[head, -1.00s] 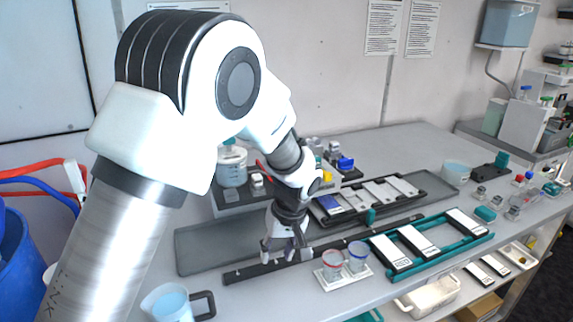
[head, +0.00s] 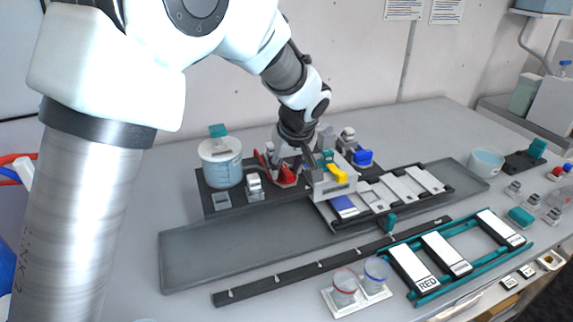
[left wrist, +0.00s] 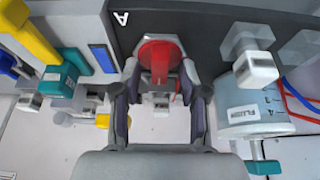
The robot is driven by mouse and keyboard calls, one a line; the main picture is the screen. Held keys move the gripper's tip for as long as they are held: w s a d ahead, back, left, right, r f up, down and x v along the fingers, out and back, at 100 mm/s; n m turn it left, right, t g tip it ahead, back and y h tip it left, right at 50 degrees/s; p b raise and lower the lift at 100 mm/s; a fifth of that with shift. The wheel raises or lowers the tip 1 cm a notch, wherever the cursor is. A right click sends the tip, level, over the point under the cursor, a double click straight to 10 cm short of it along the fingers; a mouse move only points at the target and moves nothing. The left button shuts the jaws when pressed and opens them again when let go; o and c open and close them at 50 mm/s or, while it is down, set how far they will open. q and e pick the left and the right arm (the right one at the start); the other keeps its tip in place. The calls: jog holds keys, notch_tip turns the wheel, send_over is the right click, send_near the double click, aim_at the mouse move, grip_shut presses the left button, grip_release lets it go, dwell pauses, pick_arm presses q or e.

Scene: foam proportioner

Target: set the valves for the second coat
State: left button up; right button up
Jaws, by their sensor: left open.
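A red valve handle (head: 287,177) is at the back of the bench on a dark base. It also shows in the left wrist view (left wrist: 160,62), between my fingertips. My left gripper (head: 290,163) is open, with its fingers either side of the red handle; I cannot tell whether they touch it. A yellow handle (head: 338,173), a teal handle (head: 327,157) and a blue handle (head: 362,157) sit to its right in the head view. In the left wrist view the yellow (left wrist: 36,36) and teal (left wrist: 60,84) ones are on the left. My right gripper is not in view.
A clear tank (head: 221,163) with a teal cap, labelled FLUSH in the wrist view, stands left of the red handle. A grey tray (head: 200,255), a dark rail (head: 270,284), two cups (head: 345,290) and a teal rack (head: 425,292) with white plates lie in front.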

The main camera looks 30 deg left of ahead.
pick_arm(q)
jog(key=shift+w+f, duration=0.2)
jog(key=shift+f, duration=0.05)
jog(key=shift+s+d+r, duration=0.2)
jog(key=shift+s+r, duration=0.05)
jog(key=shift+s, duration=0.1)
jog(key=c, duration=0.5)
grip_shut()
